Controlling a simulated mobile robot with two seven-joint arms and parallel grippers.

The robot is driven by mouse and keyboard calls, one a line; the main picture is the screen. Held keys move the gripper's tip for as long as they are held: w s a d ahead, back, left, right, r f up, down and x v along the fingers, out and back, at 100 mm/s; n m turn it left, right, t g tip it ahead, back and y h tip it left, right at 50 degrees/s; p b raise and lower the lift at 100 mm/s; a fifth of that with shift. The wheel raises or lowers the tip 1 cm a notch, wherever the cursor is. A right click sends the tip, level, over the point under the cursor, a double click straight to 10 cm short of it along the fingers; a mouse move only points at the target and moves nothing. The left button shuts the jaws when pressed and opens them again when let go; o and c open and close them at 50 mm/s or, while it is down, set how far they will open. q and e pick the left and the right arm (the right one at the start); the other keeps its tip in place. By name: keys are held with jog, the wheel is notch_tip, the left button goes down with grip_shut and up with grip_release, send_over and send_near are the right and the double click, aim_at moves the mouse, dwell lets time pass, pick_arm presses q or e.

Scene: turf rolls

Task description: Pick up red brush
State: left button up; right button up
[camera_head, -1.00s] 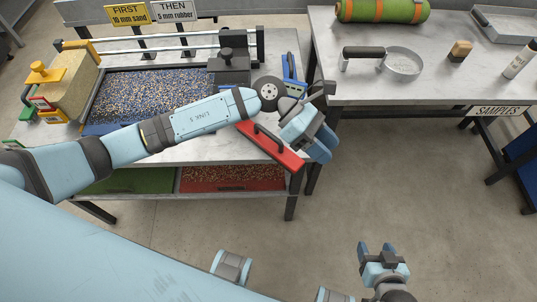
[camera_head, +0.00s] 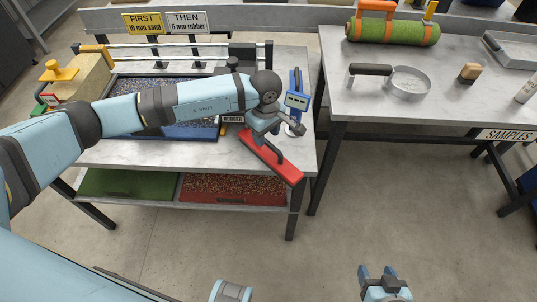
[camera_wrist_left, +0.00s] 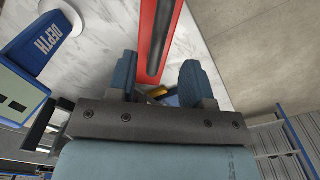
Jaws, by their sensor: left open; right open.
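The red brush (camera_head: 270,157), a long red block with a dark handle on top, lies slanted at the front right corner of the left table, its near end reaching the table's edge. My left gripper (camera_head: 264,134) is over the brush's far end, partly hidden by its own wrist. In the left wrist view, its two blue fingers (camera_wrist_left: 157,80) are apart, with the red brush (camera_wrist_left: 148,42) and its handle showing beyond and between them. I cannot tell whether they touch it. My right gripper (camera_head: 378,272) is open and empty, low at the bottom of the head view.
A blue depth gauge (camera_head: 297,95) stands just behind the brush and shows at the left in the wrist view. A tray of dark granules (camera_head: 205,131) lies to the left.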

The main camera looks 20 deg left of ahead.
aim_at(269, 142)
pick_arm(q)
jog(key=shift+d+f+p, duration=0.2)
jog(key=shift+f, duration=1.3)
jog(key=shift+d+f+p, duration=0.15)
jog(key=shift+d+f, duration=0.05)
jog(key=shift+f, duration=1.3)
grip_shut()
